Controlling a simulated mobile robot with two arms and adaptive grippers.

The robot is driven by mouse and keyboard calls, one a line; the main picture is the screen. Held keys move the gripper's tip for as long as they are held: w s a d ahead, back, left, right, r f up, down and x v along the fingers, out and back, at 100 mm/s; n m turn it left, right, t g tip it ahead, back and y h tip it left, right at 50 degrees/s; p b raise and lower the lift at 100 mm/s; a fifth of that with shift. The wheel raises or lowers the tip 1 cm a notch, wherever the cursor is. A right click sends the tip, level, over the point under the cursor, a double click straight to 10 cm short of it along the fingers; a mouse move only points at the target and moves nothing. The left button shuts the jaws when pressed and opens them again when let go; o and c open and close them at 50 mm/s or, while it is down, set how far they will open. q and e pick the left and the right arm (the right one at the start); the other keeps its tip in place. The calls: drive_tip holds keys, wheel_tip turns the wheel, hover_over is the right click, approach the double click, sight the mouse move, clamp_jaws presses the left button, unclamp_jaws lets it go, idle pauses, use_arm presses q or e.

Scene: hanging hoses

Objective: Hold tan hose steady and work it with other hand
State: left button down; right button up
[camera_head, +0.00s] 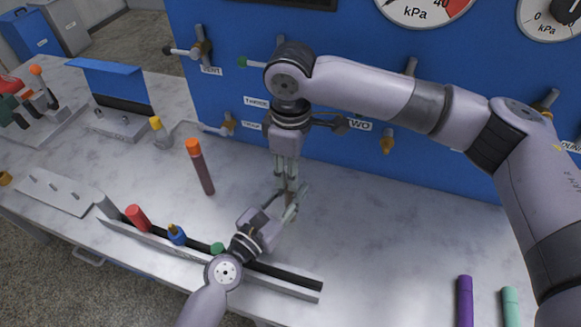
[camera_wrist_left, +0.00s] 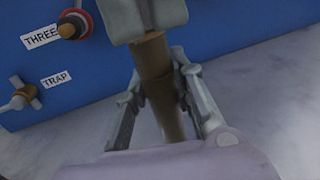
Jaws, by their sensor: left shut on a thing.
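The tan hose (camera_wrist_left: 160,82) shows brownish in the left wrist view, running down between the fingers of my left gripper (camera_wrist_left: 165,112). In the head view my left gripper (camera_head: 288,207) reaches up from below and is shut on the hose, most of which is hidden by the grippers. My right gripper (camera_head: 286,170) points down from above, just over the left one, with its fingers close around the hose's line. Its grey body (camera_wrist_left: 145,15) covers the hose's upper part in the left wrist view. Whether it is shut is unclear.
The blue panel (camera_head: 230,75) with valves and labels stands close behind. A dark hose with an orange end (camera_head: 200,168) stands to the left. A long rack (camera_head: 170,241) with coloured ends lies in front. Purple (camera_head: 465,300) and green (camera_head: 511,305) pieces are at lower right.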

clamp_jaws()
drive_tip(key=shift+r, duration=0.8)
idle(0.7)
drive_tip(key=shift+r, duration=2.15)
drive_tip(key=shift+r, duration=0.1)
drive_tip(key=shift+r, duration=1.4)
use_arm(q)
drive_tip(key=c, duration=1.3)
unclamp_jaws()
drive_tip(key=shift+s, duration=0.1)
